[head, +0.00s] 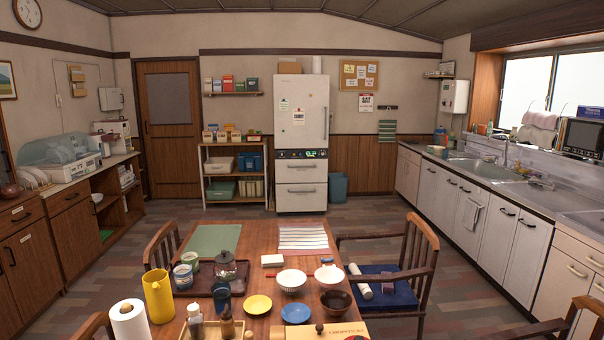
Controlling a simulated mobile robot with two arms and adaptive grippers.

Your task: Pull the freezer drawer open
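Below a dark control strip (301,154) are two white drawers, an upper drawer (301,173) and a lower drawer (301,198), each with a horizontal handle. Both drawers look shut. I cannot tell from their fronts which is the freezer drawer. Neither of my grippers is in view.
A wooden dining table (262,276), loaded with dishes, stands between me and the refrigerator. A wooden chair (405,262) is at its right. A shelf rack (234,175) and a blue bin (338,186) flank the refrigerator. The floor (375,210) before the right counter is clear.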

